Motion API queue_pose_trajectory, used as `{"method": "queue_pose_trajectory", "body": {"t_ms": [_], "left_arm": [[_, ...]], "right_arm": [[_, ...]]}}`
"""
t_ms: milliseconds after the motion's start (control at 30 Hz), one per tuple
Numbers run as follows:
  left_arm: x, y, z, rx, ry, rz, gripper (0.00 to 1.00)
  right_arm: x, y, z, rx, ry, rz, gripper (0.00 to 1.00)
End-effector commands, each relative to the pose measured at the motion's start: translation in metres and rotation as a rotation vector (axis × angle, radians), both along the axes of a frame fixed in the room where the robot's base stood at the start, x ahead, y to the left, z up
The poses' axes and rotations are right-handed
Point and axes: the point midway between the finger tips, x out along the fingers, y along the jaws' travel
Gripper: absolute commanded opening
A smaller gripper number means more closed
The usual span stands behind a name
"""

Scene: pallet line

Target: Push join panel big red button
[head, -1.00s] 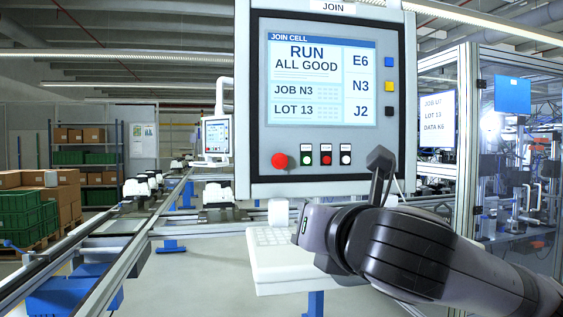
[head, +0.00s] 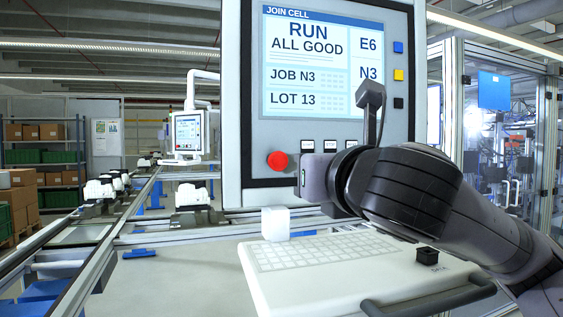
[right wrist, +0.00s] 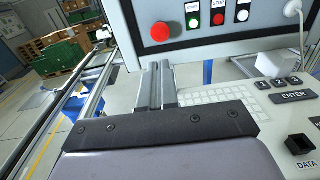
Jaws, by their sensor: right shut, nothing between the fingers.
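The big red button (head: 277,161) is at the lower left of the join panel (head: 230,120), below its screen. It also shows in the right wrist view (right wrist: 160,32). My right gripper (right wrist: 160,68) is shut and empty. In the right wrist view its fingertips point at the panel, just below the red button in the picture, with no contact visible. In the head view the gripper body (head: 318,178) is right of and below the button, and its fingers are hidden. My left gripper is not in view.
Start, stop and reset-type buttons (right wrist: 217,18) sit right of the red button. A keyboard shelf (head: 330,265) juts out below the panel, with a white block (head: 275,223) at its left corner. A conveyor line (head: 125,225) runs along the left.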

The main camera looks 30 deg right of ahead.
Motion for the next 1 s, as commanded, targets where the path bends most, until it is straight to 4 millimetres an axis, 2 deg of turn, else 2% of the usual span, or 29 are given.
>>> {"method": "queue_pose_trajectory", "body": {"t_ms": [133,233,700,833,1000], "left_arm": [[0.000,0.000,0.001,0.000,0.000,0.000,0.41],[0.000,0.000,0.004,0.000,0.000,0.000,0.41],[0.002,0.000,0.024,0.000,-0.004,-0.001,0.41],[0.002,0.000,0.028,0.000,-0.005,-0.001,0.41],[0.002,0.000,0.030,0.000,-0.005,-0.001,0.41]], "right_arm": [[0.006,-0.002,0.000,0.002,0.003,0.000,0.00],[0.017,-0.006,0.000,0.002,0.004,-0.002,0.00],[0.106,-0.034,0.001,0.001,0.004,-0.002,0.00],[0.121,-0.039,0.001,0.001,0.002,-0.002,0.00],[0.132,-0.042,0.000,0.002,0.002,0.000,0.00]]}}
